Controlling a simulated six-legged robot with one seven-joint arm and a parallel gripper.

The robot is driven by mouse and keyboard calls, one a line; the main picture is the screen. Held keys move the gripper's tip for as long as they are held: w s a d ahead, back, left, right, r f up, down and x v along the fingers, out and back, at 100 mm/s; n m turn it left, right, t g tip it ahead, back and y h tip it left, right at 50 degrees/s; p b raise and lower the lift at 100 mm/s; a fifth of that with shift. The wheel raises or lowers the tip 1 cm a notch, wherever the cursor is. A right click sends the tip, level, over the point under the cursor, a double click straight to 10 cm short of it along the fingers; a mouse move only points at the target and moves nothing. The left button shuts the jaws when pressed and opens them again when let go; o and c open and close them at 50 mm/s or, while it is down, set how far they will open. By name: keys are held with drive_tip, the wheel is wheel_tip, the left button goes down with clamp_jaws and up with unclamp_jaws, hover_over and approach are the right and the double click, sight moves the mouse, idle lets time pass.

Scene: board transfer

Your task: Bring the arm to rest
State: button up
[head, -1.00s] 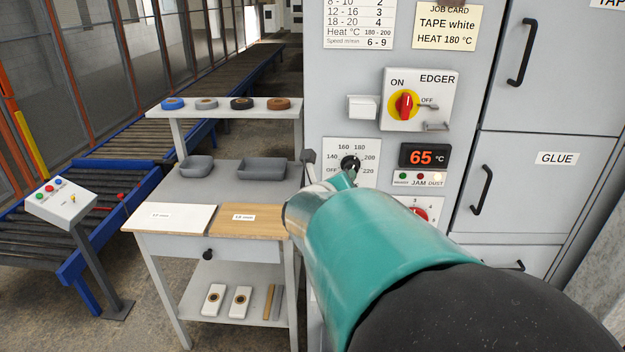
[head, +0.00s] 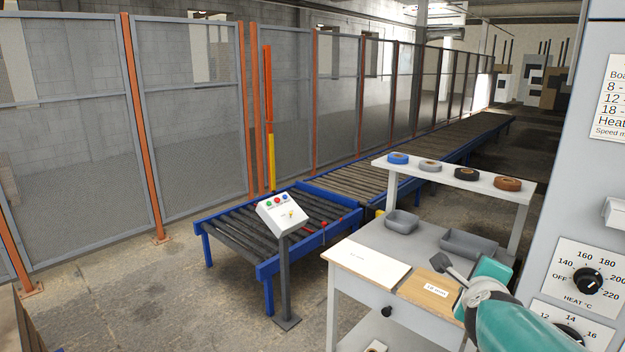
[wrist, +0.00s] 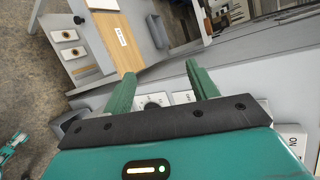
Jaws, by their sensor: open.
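My gripper shows in the wrist view (wrist: 160,90) with its two green fingers spread apart and nothing between them. In the head view my teal arm reaches in from the lower right corner, and its end overlaps the work table's right side near the wood-coloured board. The heat dial (head: 587,281) is on the grey machine front, right of my arm. In the wrist view a dial (wrist: 156,101) shows behind and between the fingers. I cannot tell the exact gap between gripper and machine.
The work table (head: 345,290) holds a white board (head: 366,262), a wood-coloured board (head: 428,289), grey trays (head: 468,243) and a shelf of tape rolls (head: 430,166). A control post (head: 283,214) stands by the roller conveyor (head: 245,236). Mesh fencing (head: 200,120) runs behind. Open floor lies at left.

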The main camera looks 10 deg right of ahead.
drive_tip(key=s+a+f+n+g+y, duration=0.1)
drive_tip(key=s+a+n+y, duration=0.15)
drive_tip(key=a+n, duration=0.55)
drive_tip(key=s+a+f+n+g+y, duration=0.15)
drive_tip(key=a+n+y, duration=0.25)
drive_tip(key=a+n, duration=0.45)
drive_tip(key=s+a+f+n+g, duration=0.2)
drive_tip(key=s+n, duration=0.3)
drive_tip(key=s+a+f+n+g, duration=0.1)
drive_tip(key=s+f+n+g, duration=0.1)
drive_tip(key=s+n, duration=0.3)
drive_tip(key=shift+s+a, duration=0.4)
drive_tip(key=shift+s, duration=0.35)
drive_tip(key=shift+f+n, duration=0.1)
drive_tip(key=shift+n, duration=0.15)
drive_tip(key=c, duration=0.5)
drive_tip(key=shift+d, duration=0.1)
drive_tip(key=shift+d, duration=0.1)
